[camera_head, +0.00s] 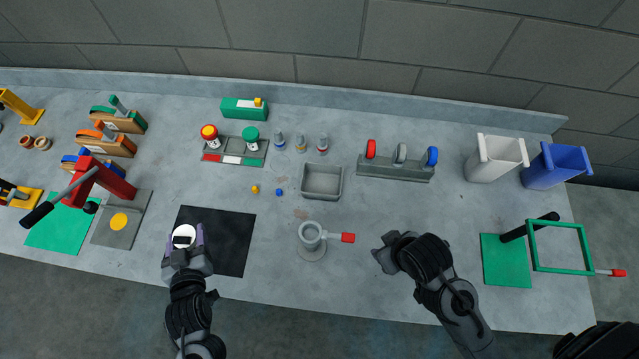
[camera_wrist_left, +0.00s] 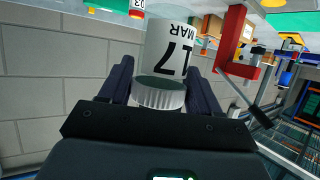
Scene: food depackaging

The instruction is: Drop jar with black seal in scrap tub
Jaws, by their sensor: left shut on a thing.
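A jar (camera_head: 184,232) is in my left gripper (camera_head: 186,245), above the front left part of a black mat (camera_head: 232,228). In the head view a white round face with a black mark shows. In the left wrist view the jar (camera_wrist_left: 178,48) has a white label with "17 MAR" and a pale ribbed lid, between the fingers. My left gripper is shut on it. My right gripper (camera_head: 382,257) is empty over the table at centre right; its jaw gap does not show clearly. A white tub (camera_head: 495,160) and a blue tub (camera_head: 555,167) stand at the back right; no scrap marking is legible.
A small grey open bin (camera_head: 321,182) stands mid-table. A grey ring stand with a red handle (camera_head: 312,238) is right of the mat. A red lever press (camera_head: 103,180) stands at left. A green frame (camera_head: 560,247) is at right.

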